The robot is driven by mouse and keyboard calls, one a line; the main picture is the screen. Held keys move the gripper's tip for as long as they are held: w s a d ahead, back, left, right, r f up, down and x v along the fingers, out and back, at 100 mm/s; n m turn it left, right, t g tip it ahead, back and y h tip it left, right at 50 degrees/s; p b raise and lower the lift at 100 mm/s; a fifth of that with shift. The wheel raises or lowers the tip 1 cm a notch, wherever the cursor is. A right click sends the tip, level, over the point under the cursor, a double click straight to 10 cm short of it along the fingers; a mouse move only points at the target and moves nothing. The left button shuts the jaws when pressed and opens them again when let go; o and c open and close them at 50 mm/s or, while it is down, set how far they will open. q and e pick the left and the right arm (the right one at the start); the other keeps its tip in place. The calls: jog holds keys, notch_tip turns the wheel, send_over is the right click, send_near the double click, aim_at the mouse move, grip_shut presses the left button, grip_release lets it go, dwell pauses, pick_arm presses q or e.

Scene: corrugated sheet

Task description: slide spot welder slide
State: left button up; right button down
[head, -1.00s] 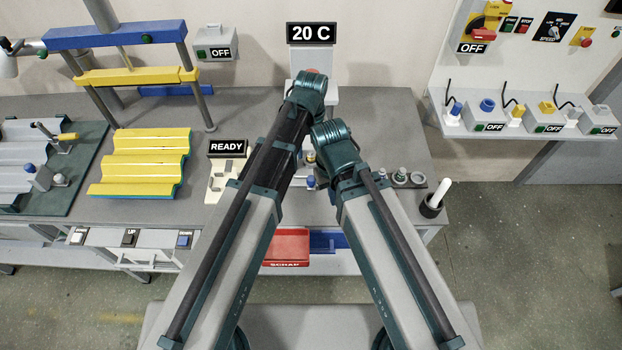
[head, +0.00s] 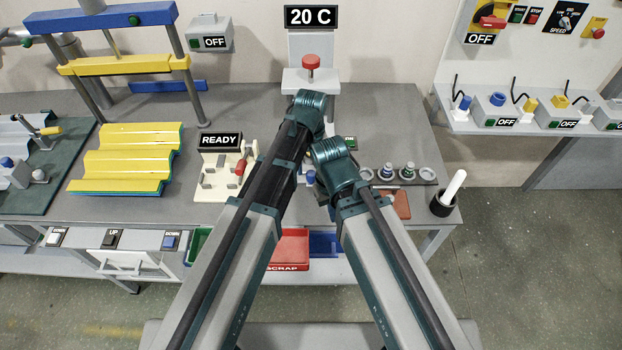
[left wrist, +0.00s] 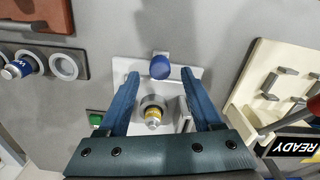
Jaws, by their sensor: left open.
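In the left wrist view a white plate (left wrist: 124,68) carries a blue knob (left wrist: 161,67) and a ring holding a yellow and silver cylinder (left wrist: 153,115). I cannot tell for sure which part is the spot welder slide. My left gripper (left wrist: 160,74) is open, its two blue fingers on either side of the cylinder, tips near the blue knob. I cannot tell whether they touch anything. In the head view my arms mostly hide this plate; a bit of blue (head: 310,178) shows between them. My right gripper is not in view.
A pale fixture with a READY sign (head: 220,141) stands close to the left. A grey stand with a red knob (head: 311,62) is behind. A dark strip of rings (head: 400,174) and a black cup (head: 444,203) lie to the right. A yellow corrugated sheet (head: 125,160) lies further left.

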pick_arm(q)
jog(key=shift+f+b, duration=0.8)
jog(key=shift+f, duration=0.55)
pick_arm(e)
notch_tip(320, 180, down, 2)
jog(key=shift+f, duration=0.25)
pick_arm(q)
jog(key=shift+r, duration=0.1)
